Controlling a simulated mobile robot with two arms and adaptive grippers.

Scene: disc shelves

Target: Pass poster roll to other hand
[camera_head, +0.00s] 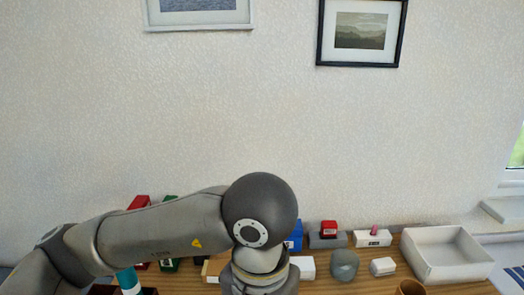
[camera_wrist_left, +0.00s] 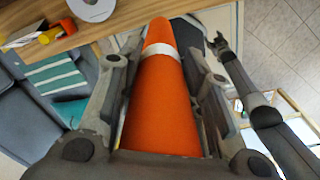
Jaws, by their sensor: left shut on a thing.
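The poster roll (camera_wrist_left: 163,100) is orange with a white band near its far end. In the left wrist view it lies lengthwise between the fingers of my left gripper (camera_wrist_left: 158,78), which is shut on it. My right gripper (camera_wrist_left: 222,45) shows small and dark at the upper right of that view, apart from the roll; its finger opening is too small to make out. In the head view my left arm crosses the lower left and middle, and neither the roll nor either gripper shows there.
A wooden table (camera_head: 345,288) holds a white open tray (camera_head: 447,254), a grey rounded object (camera_head: 344,264), a small white block (camera_head: 382,266) and a red block (camera_head: 329,228). In the wrist view a white disc (camera_wrist_left: 91,8) lies near the table edge. Open floor (camera_wrist_left: 285,45) shows at right.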

